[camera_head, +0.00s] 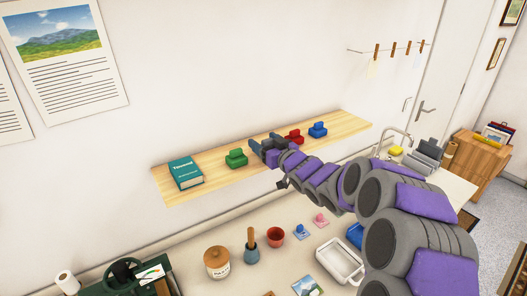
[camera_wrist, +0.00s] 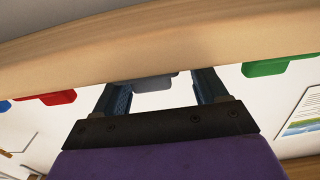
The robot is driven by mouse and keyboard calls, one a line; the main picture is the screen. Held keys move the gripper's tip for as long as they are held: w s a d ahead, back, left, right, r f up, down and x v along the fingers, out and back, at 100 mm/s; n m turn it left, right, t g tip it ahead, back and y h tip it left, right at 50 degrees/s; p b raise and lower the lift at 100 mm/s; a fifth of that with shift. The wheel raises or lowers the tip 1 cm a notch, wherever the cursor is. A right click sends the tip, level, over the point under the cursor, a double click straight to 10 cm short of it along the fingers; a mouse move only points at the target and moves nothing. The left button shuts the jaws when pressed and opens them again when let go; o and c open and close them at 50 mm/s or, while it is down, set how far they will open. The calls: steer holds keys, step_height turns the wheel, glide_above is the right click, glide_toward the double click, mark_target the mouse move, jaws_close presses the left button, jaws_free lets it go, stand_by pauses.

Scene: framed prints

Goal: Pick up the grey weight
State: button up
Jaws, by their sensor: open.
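The grey weight (camera_wrist: 155,83) shows in the wrist view as a small grey block partly hidden by the wooden shelf edge. It lies between the two fingers of my gripper (camera_wrist: 163,90), nearer the left finger, and I see no clear contact. In the head view my gripper (camera_head: 264,146) is at the shelf between the green weight (camera_head: 236,159) and the red weight (camera_head: 294,137). Its fingers are apart. In that view I cannot tell the grey weight from the gripper's own grey parts.
The wooden shelf (camera_head: 215,187) also carries a teal book (camera_head: 186,173) and a blue weight (camera_head: 317,130). The shelf edge (camera_wrist: 60,65) is close to my gripper in the wrist view.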

steer(key=shift+w+d, duration=0.1)
steer(key=shift+w, duration=0.25)
steer(key=shift+d+r, duration=0.15)
steer(key=shift+d, duration=0.45)
steer(key=shift+a, duration=0.7)
steer(key=c, duration=0.7)
steer(key=shift+d, duration=0.4)
steer(key=c, duration=0.6)
jaws_close()
steer(key=shift+a, duration=0.1)
